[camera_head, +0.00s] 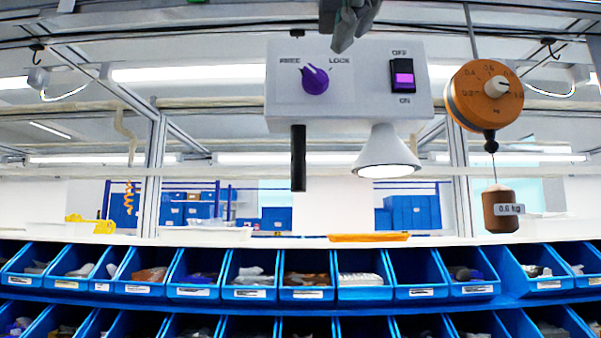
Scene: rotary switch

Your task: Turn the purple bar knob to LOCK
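The purple bar knob (315,80) is on the front of a light grey box (360,112) that hangs in the upper middle of the head view. The label FREE is at its upper left and LOCK at its upper right. The raised bar of the knob leans up and to the left, nearer the FREE side than LOCK. My gripper (345,38) shows as dark grey parts at the top edge, above the knob and apart from it. Most of it is cut off by the frame, and its opening cannot be made out.
The box also bears a rocker switch (403,77) marked OFF and ON, a black handle (298,158) and a lit lamp (387,155) below. An orange dial (486,95) with a hanging weight (501,210) is at the right. Blue bins (415,270) line the bottom.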

